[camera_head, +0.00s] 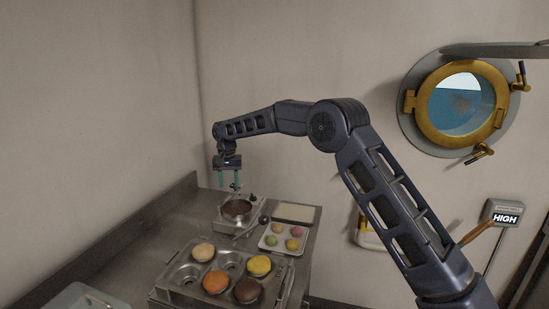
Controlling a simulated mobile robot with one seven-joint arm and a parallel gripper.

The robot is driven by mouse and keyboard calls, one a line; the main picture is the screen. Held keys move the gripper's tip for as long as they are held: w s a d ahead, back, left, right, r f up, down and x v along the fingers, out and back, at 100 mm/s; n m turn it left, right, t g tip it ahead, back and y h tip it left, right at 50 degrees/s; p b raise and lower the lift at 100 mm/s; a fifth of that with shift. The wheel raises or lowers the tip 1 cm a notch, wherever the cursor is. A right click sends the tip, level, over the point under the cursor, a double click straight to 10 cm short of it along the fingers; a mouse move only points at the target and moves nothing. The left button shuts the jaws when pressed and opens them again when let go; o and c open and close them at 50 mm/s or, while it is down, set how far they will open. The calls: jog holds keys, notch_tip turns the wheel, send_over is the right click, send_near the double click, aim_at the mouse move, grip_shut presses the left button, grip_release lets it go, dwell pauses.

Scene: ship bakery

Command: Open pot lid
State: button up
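A small metal pot (238,211) stands on the counter toward the back, with dark brown contents showing inside its rim. A small dark knob-like piece (235,187) shows just above the pot's back rim; I cannot tell whether it belongs to a lid. No lid shows clearly on this pot. My gripper (229,184) points down just above and behind the pot, slightly to its left. Its two teal fingers are apart, with nothing clearly held between them. The fingertips are small, and contact with the knob-like piece cannot be told.
A metal tray (188,288) holds several coloured round buns. A smaller tray (267,240) with pastel rounds and a pale rectangular tray (294,212) lie right of the pot. A grey-green container (70,300) with a handle is at lower left. Walls bound the counter (150,240).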

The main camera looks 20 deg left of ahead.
jog(key=d+f, duration=0.6)
jog(key=shift+s+d+f, duration=0.15)
jog(key=shift+s+d, duration=0.2)
jog(key=shift+s, duration=0.05)
notch_tip(320, 180, up, 11)
jog(key=w+d+r, duration=0.2)
jog(key=d+r, duration=0.1)
jog(key=d, duration=0.3)
jog(key=w+d+r, duration=0.1)
jog(key=d+r, duration=0.2)
jog(key=d, duration=0.2)
jog(key=shift+w+d+r, duration=0.3)
jog(key=shift+w+d, duration=0.05)
jog(key=shift+d, duration=0.05)
jog(key=s+a+f+n, duration=0.3)
jog(key=a+f+n, duration=0.3)
jog(key=a, duration=0.6)
jog(key=shift+m, duration=0.7)
jog(key=f, duration=1.1)
jog(key=shift+s+f, duration=0.15)
jog(key=shift+s, duration=0.1)
grip_shut()
